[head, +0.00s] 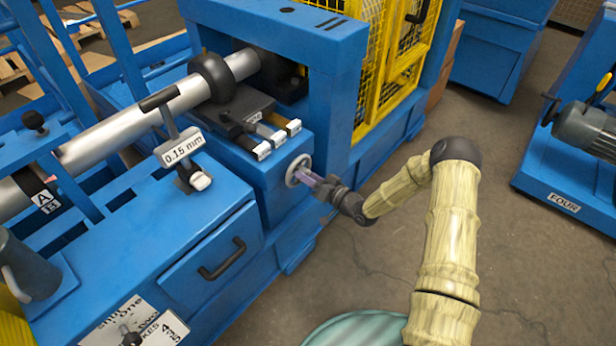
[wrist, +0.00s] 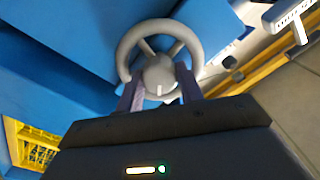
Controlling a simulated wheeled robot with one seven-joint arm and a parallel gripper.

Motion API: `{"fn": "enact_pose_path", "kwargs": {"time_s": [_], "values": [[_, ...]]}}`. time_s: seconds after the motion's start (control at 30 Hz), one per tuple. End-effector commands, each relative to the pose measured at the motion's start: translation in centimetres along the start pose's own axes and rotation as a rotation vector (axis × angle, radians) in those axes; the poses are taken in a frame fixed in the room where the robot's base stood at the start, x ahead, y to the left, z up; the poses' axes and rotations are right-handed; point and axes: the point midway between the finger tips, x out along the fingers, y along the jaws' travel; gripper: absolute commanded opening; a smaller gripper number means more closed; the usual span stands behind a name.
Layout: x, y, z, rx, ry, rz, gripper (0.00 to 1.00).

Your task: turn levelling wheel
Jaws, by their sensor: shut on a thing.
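The levelling wheel (head: 298,171) is a small pale grey handwheel on the end face of the blue machine block, below a row of tagged blocks. In the wrist view the wheel (wrist: 123,56) shows its rim, spokes and round hub, with a light mark on the hub. My gripper (head: 312,180) reaches it from the right in the head view. In the wrist view my gripper (wrist: 160,92) has its two purplish fingers on either side of the hub, shut on the wheel. The finger tips' exact contact is partly hidden behind the hub and rim.
A steel shaft (head: 130,125) with a black roller (head: 212,77) lies across the blue machine. A "0.15 mm" tag (head: 182,149) stands on a post. A yellow mesh guard (head: 398,45) rises behind. A motor stand (head: 570,170) is at far right.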

Motion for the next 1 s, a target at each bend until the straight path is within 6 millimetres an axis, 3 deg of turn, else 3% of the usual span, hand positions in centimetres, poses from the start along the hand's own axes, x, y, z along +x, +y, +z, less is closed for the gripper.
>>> {"fn": "enact_pose_path", "kwargs": {"time_s": [1.0], "values": [[-0.09, 0.19, 0.19, 0.968, 0.000, 0.003, 0.14]]}}
